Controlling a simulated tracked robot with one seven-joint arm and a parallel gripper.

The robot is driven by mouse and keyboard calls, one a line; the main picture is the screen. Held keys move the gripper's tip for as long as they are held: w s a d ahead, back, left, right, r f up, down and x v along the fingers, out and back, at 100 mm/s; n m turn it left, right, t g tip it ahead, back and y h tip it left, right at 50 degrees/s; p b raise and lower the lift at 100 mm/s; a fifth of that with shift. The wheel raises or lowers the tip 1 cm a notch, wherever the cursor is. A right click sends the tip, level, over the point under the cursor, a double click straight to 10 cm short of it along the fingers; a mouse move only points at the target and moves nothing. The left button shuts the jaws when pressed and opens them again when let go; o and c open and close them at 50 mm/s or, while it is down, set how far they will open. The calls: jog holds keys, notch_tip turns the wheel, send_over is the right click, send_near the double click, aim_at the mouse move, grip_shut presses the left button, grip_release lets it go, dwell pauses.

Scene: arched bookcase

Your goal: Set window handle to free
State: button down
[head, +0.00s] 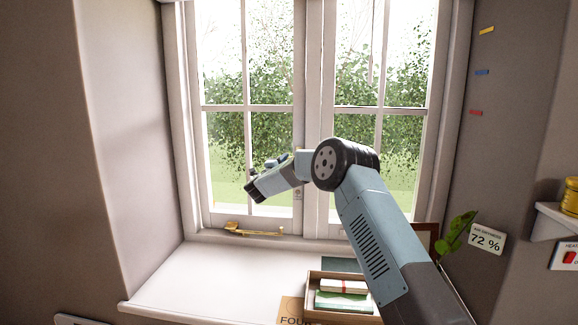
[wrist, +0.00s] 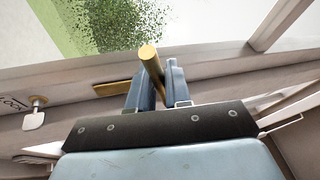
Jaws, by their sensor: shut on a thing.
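The window handle (wrist: 151,58) is a brass bar seen nearly end-on in the wrist view, standing up between the two blue fingers of my gripper (wrist: 158,88). A flat brass piece (wrist: 112,88) lies just left of the fingers, beside the handle. My gripper is shut on the handle. In the head view my arm crosses in front of the window's middle post, and I cannot make out the handle there. The window (head: 312,120) has two white-framed casements, which look closed. The exact angle of the handle is hard to tell.
A "LOCK" label (wrist: 12,103) and a small white tag on a brass peg (wrist: 35,114) are left in the wrist view. A brass stay (head: 253,230) lies along the lower frame. A box with books (head: 312,292) stands on the sill (head: 200,275), whose left side is clear.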

jog(key=shift+r+m+g+h, duration=0.35)
jog(key=shift+m+g, duration=0.35)
jog(key=shift+m, duration=0.6)
jog(key=shift+r, duration=0.1)
jog(key=c, duration=1.1)
grip_release()
jog(key=shift+r, duration=0.1)
jog(key=v, duration=1.3)
jog(key=shift+s+a, duration=0.15)
jog(key=shift+s, duration=0.2)
